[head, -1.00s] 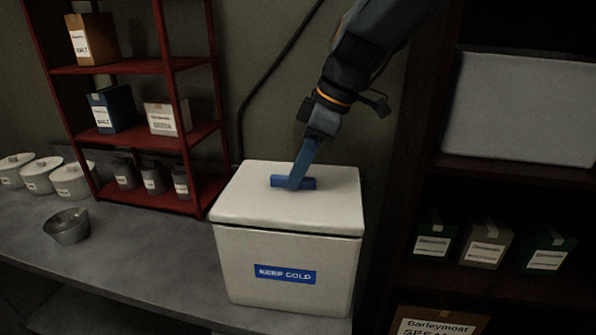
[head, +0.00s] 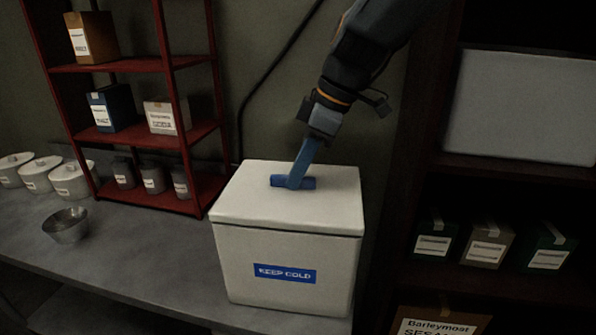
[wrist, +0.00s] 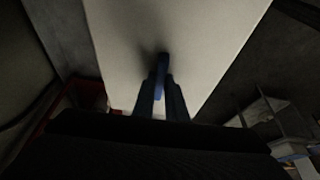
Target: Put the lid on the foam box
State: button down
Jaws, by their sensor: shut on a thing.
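The white foam box (head: 284,272) stands on the grey counter with a blue "KEEP COLD" label on its front. Its white lid (head: 325,207) lies flat across the top of the box, edges lined up with the walls and a thin dark seam between them. My gripper (head: 294,184) is shut on the blue handle (head: 309,183) in the middle of the lid. In the wrist view my gripper's fingers (wrist: 161,98) close around the blue handle (wrist: 161,72), with the pale lid (wrist: 200,40) below. The inside of the box is hidden.
A red shelf rack (head: 140,66) with boxes and jars stands left of the foam box. A metal bowl (head: 66,226) and white pots (head: 40,176) are on the counter at left. A dark shelf with cartons (head: 487,246) is at right.

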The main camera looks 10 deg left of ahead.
jog(key=c, duration=1.2)
grip_release()
jog(key=shift+r, duration=0.1)
jog(key=shift+r+p, duration=2.1)
jog(key=shift+r, duration=1.3)
grip_shut()
